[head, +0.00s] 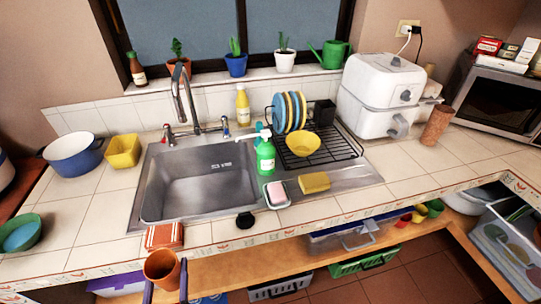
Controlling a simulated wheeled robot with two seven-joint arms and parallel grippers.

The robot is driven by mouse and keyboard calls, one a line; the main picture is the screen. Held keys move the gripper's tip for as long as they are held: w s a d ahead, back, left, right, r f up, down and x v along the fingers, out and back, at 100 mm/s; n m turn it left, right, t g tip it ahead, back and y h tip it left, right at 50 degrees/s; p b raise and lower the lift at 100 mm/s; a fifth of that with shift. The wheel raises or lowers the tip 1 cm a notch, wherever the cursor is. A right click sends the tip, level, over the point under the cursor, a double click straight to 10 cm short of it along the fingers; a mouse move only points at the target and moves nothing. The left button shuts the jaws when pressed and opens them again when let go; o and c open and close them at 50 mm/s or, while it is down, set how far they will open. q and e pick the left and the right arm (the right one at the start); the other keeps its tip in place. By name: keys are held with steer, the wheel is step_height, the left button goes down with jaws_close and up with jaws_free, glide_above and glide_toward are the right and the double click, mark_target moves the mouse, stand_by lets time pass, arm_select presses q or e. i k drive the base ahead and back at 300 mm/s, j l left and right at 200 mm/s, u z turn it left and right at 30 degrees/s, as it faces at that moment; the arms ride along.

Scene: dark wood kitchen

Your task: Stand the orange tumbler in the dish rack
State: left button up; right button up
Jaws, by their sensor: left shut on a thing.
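The orange tumbler (161,265) is at the lower left of the head view, upright with its open rim up, in front of the counter's front edge. My left gripper (166,287) is shut on it, with one dark finger on each side. The black wire dish rack (343,147) stands on the drainer right of the sink, well to the right and behind the tumbler. Several blue and yellow plates (289,111) stand on edge at its left. A yellow bowl (304,145) is at its front left, and a black holder (324,112) at its back. My right gripper is out of view.
The sink (200,185) and tap (183,95) lie left of the rack. A green soap bottle (265,156), yellow sponge (314,182) and pink sponge in a dish (276,194) stand before it. A white appliance (380,95) stands right of it. The rack's right part looks clear.

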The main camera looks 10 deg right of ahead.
mark_target(339, 150)
steer(key=l+z, duration=0.25)
steer(key=z, duration=0.2)
steer(key=i+l+z, duration=0.15)
steer(key=z, duration=0.3)
steer(key=i+l+z, duration=0.1)
steer(key=l+z, duration=0.2)
steer(key=z, duration=0.15)
steer(key=i+l+z, duration=0.15)
steer(key=z, duration=0.3)
